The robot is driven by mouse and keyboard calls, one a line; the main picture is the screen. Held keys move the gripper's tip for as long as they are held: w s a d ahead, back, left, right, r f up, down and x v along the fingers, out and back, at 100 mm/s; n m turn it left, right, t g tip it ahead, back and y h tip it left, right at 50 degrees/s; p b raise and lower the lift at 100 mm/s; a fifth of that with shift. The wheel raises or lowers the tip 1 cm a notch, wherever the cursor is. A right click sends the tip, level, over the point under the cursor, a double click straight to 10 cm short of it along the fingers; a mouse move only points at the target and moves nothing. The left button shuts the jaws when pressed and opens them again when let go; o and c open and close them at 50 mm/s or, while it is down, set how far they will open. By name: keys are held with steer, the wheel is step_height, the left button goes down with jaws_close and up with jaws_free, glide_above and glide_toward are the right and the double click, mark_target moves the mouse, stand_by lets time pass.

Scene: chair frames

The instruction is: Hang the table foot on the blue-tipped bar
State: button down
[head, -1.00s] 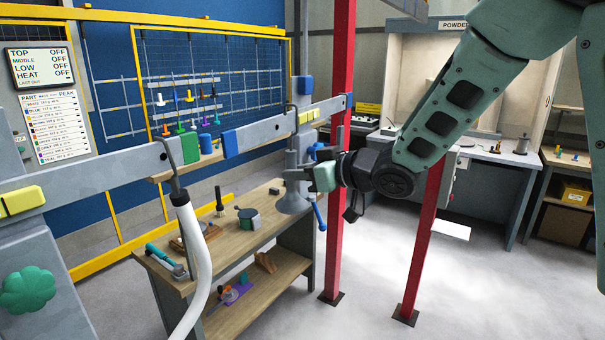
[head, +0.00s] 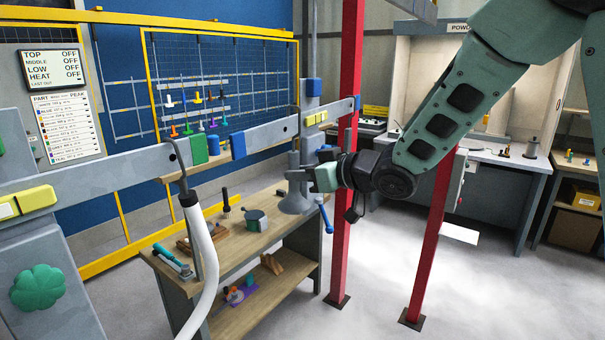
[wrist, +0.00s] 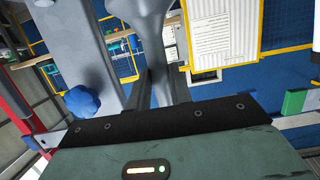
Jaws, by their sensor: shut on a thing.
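The table foot (head: 294,201) is a grey piece with a flared, bell-like lower end, upright in the head view. My gripper (head: 302,176) is shut on the foot from the right. In the wrist view the foot (wrist: 145,25) stands between my fingers (wrist: 160,88), its upper part cut off.
A nearer grey bar (head: 100,172) ends in a green block (head: 199,149); a white curved piece (head: 203,255) hangs from it by a hook. A workbench (head: 225,252) with tools stands below. Red posts (head: 345,230) rise close behind my gripper. Open floor lies at the right.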

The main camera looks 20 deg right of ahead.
steer(key=shift+w+a, duration=0.15)
steer(key=shift+w, duration=0.05)
steer(key=shift+w+a, duration=0.2)
steer(key=shift+w, duration=0.1)
steer(key=shift+w+a, duration=0.2)
steer(key=shift+w, duration=0.05)
stand_by(0.4)
steer(key=shift+w+a, duration=0.2)
steer(key=shift+w, duration=0.1)
steer(key=shift+w+f+b, duration=0.1)
steer(key=shift+f+b, duration=0.9)
steer(key=shift+f, duration=0.2)
stand_by(0.6)
steer(key=c, duration=1.2)
jaws_free()
steer(key=shift+d+r, duration=0.1)
